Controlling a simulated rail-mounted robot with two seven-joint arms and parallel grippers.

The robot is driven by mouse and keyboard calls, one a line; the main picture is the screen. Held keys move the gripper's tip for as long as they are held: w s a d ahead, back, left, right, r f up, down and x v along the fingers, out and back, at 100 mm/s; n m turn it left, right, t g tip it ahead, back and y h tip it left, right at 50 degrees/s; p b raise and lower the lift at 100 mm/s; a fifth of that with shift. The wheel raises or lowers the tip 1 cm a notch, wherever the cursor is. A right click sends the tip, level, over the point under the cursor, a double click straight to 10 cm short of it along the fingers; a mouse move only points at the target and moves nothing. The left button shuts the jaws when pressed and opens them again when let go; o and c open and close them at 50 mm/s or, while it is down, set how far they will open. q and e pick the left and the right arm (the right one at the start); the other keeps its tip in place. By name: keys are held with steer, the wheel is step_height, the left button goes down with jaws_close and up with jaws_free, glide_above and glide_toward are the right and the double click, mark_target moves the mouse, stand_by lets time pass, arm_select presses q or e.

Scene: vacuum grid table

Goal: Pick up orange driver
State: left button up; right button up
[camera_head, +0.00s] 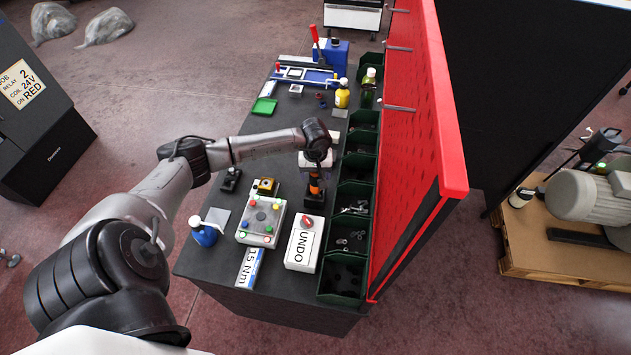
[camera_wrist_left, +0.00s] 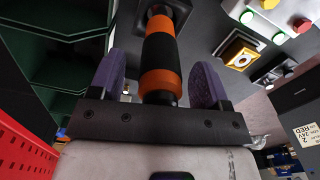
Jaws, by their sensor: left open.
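The orange driver (camera_head: 314,186) has an orange and black handle and stands upright in a black holder (camera_head: 313,203) on the dark table. In the left wrist view the driver (camera_wrist_left: 159,60) runs between the two purple fingers of my left gripper (camera_wrist_left: 158,75), one on each side. A gap shows between each finger and the handle, so the gripper is open around it and not closed on it. In the head view my left gripper (camera_head: 317,163) is just above the holder and hides the top of the driver. My right gripper is not in view.
Green bins (camera_head: 355,199) line the right side before a red perforated panel (camera_head: 415,110).

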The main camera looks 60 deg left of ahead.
arm_select(q)
steer(key=shift+f, duration=0.25)
steer(key=c, duration=1.1)
